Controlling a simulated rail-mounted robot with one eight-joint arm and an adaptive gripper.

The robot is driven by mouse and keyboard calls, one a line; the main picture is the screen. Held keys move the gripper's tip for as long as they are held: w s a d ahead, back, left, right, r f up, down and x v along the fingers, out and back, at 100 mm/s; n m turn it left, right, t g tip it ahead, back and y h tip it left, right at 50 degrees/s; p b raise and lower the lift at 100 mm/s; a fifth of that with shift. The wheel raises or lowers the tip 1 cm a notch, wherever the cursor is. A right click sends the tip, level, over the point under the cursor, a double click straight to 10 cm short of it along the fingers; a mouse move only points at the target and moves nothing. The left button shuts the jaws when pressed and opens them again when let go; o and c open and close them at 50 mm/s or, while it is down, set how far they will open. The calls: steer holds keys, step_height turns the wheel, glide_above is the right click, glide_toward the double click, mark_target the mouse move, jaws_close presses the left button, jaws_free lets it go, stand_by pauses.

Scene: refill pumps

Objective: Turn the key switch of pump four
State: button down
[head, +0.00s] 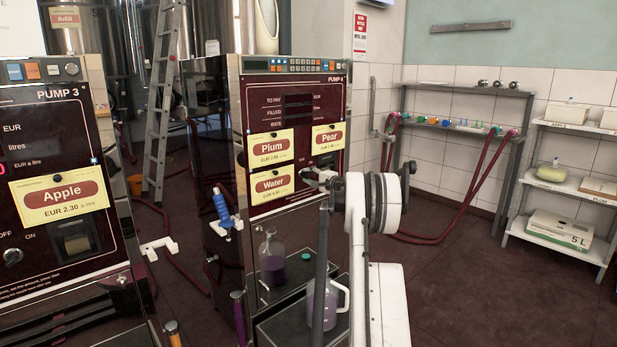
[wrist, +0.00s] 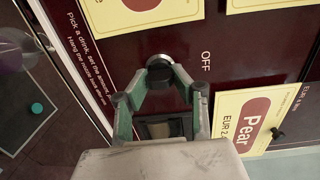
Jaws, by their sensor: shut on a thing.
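Pump four (head: 298,85) is a dark red panel with Plum, Pear and Water price cards, labelled PUMP 4. My gripper (head: 318,178) reaches its lower front from the right in the head view. In the wrist view my gripper (wrist: 163,78) is shut on the key switch (wrist: 159,62), a round silver collar with a dark knob. The fingertips sit on both sides of the dark knob and partly cover it. The word OFF (wrist: 206,62) is printed beside the switch. The key switch is hidden behind my gripper in the head view.
A flask of purple liquid (head: 272,262) and a purple jug (head: 326,300) stand below, at pump four. Pump three (head: 58,170) is at the left. A ladder (head: 163,95) stands behind. Shelves (head: 565,186) stand at the right. Open floor lies at the right front.

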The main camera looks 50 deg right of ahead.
stand_by(0.3)
steer(key=c, duration=1.4)
jaws_free()
steer(key=v, duration=1.2)
